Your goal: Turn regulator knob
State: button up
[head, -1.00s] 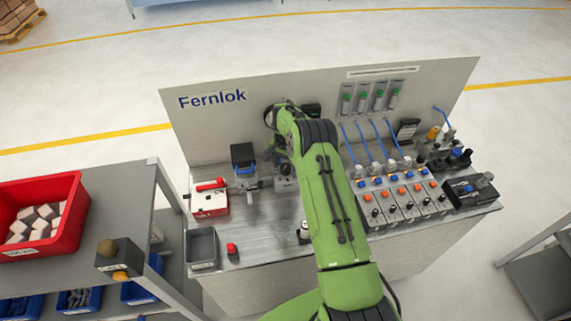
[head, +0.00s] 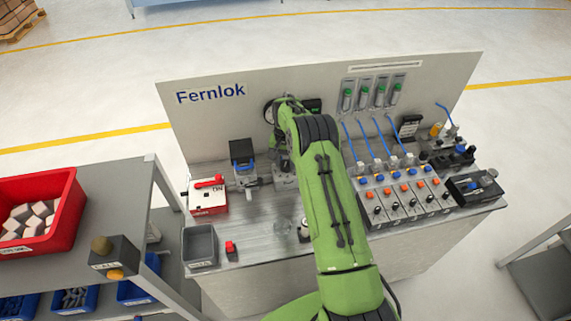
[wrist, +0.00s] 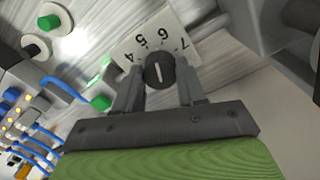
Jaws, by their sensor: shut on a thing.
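The regulator knob (wrist: 159,68) is a dark round knob with a pale pointer line. It shows in the wrist view in front of a white dial plate (wrist: 150,37) with the numbers 4 to 7. The pointer line points roughly toward the part of the plate between 5 and 6. My gripper (wrist: 157,82) has one finger on each side of the knob and is shut on it. In the head view my green arm covers the knob and the dial.
A row of valve units (head: 400,198) with blue hoses stands right of my arm. A white box with a red handle (head: 208,196), a grey bin (head: 200,246) and a small red button (head: 231,247) are on the left. The upright Fernlok panel (head: 215,125) closes off the back.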

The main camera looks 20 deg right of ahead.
aim_at(286, 163)
jog(key=shift+n+b, duration=0.85)
jog(key=shift+n, duration=1.35)
jog(key=o, duration=1.1)
jog(key=shift+c, duration=0.2)
notch_tip(286, 163, up, 16)
jog(key=p, duration=0.1)
jog(key=shift+f, duration=0.1)
